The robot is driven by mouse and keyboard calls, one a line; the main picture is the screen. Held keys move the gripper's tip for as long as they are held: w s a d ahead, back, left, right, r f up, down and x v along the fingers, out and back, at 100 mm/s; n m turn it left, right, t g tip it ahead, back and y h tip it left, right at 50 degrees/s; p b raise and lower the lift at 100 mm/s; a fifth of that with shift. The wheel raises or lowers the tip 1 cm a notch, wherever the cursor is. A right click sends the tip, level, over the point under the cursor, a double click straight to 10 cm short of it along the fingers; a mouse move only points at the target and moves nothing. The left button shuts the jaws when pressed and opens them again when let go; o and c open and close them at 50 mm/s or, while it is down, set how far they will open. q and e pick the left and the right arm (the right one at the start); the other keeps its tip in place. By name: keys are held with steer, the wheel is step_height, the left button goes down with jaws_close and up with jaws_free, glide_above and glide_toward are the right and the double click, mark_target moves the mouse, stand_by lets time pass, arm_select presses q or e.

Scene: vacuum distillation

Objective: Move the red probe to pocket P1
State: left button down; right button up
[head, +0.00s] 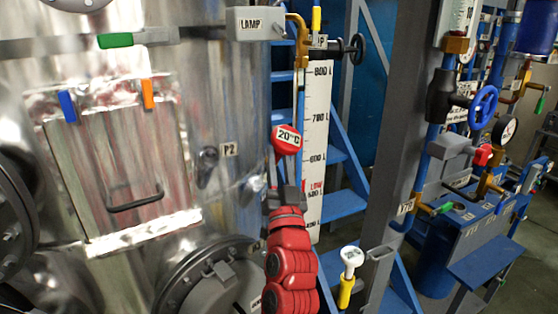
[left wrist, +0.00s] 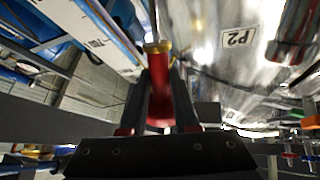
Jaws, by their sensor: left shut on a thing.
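The red probe (head: 286,140) has a red head with a "20°C" display. My left gripper (head: 287,190) is shut on it below the head and holds it in front of the steel vessel and level scale. In the left wrist view the red probe (left wrist: 160,90) sits between the two fingers, with a brass-coloured end pointing away. The label P2 (head: 229,149) is on the vessel beside a dark round fitting (head: 208,157), left of the gripper. The P2 label also shows in the left wrist view (left wrist: 238,37). I cannot make out a P1 label. My right gripper is out of view.
A white level scale (head: 315,130) stands behind the probe. A white-headed yellow probe (head: 346,278) is at lower right, beside a grey post (head: 395,150). The vessel has a hatch (head: 125,170) with a black handle and a round flange (head: 212,285). Blue stairs (head: 340,170) lie behind.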

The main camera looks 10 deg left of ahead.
mark_target(263, 175)
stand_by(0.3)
arm_select(q)
steer(key=shift+b, duration=0.5)
steer(key=shift+f+b, duration=0.1)
steer(key=shift+b, duration=0.3)
stand_by(0.6)
steer(key=shift+w+a+f+b, duration=0.2)
steer(key=shift+f+b, duration=0.15)
steer(key=shift+b, duration=0.05)
steer(key=shift+w+a+f+b, duration=0.55)
steer(key=shift+a+f+b, duration=0.1)
steer(key=shift+f+b, duration=0.55)
steer(key=shift+w+a+f+b, duration=0.6)
steer(key=shift+f+b, duration=0.5)
steer(key=shift+b, duration=0.25)
steer(key=shift+w+a+f+b, duration=0.5)
steer(key=shift+a+f+b, duration=0.15)
steer(key=shift+f+b, duration=0.55)
steer(key=c, duration=0.6)
jaws_free()
steer(key=shift+r, duration=0.1)
steer(key=shift+s, duration=0.1)
